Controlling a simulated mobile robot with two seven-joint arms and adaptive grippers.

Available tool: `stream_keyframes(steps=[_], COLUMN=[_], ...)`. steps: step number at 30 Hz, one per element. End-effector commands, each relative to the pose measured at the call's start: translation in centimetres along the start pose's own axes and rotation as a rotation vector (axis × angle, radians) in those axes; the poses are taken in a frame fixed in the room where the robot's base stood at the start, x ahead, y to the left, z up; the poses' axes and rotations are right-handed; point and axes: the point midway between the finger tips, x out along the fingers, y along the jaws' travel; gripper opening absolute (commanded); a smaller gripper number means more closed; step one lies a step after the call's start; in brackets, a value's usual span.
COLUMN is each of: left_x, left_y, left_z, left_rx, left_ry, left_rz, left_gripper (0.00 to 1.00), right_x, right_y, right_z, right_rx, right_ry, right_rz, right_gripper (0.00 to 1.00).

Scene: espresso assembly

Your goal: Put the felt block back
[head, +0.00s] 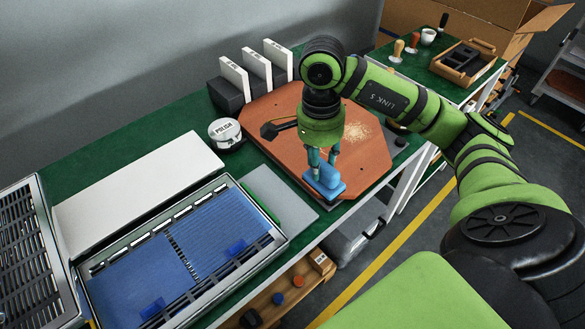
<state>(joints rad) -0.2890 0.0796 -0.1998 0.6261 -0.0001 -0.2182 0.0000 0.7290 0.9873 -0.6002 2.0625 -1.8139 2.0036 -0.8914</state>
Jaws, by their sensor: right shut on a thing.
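A round tin marked POLISH (226,131) stands on the green table, left of the board. My left gripper is out of view.
A metal-framed tray with blue mats (133,283) lies at the left front, beside a white panel (135,187). A black-handled tool (283,127) and pale crumbs (357,131) are on the board. White cards (257,66) stand behind. A grey plate (275,199) lies near the table's front edge.

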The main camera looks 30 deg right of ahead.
Motion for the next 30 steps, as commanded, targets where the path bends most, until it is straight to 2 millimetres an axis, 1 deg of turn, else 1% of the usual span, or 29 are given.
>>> stream_keyframes(steps=[2, 4, 8, 12, 16, 19, 23, 27, 30], left_x=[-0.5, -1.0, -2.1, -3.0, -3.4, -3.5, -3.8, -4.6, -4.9], left_y=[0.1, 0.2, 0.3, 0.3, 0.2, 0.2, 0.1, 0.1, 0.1], left_z=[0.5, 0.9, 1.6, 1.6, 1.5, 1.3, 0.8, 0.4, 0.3], left_rx=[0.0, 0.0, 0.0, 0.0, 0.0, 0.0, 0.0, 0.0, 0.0], left_ry=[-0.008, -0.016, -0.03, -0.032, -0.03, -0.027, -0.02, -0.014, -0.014], left_rz=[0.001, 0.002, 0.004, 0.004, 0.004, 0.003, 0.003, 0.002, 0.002], left_gripper=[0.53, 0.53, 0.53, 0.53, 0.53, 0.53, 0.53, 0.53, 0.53], right_x=[0.2, 0.8, 2.3, 4.1, 5.3, 5.9, 6.6, 8.6, 9.7], right_y=[-0.7, -1.8, -4.6, -7.5, -9.5, -10.3, -10.6, -10.6, -10.8], right_z=[0.3, 1.0, 2.5, 3.9, 4.8, 5.1, 5.3, 5.3, 5.3], right_rx=[0.012, 0.013, 0.012, 0.013, 0.013, 0.013, 0.011, 0.011, 0.011], right_ry=[-0.004, -0.005, -0.005, -0.005, -0.002, 0.0, 0.0, -0.001, 0.0], right_rz=[0.002, 0.004, 0.003, 0.004, 0.002, 0.002, 0.004, 0.006, 0.004], right_gripper=[0.0, 0.0, 0.0, 0.0, 0.0, 0.0, 0.0, 0.0, 0.0])
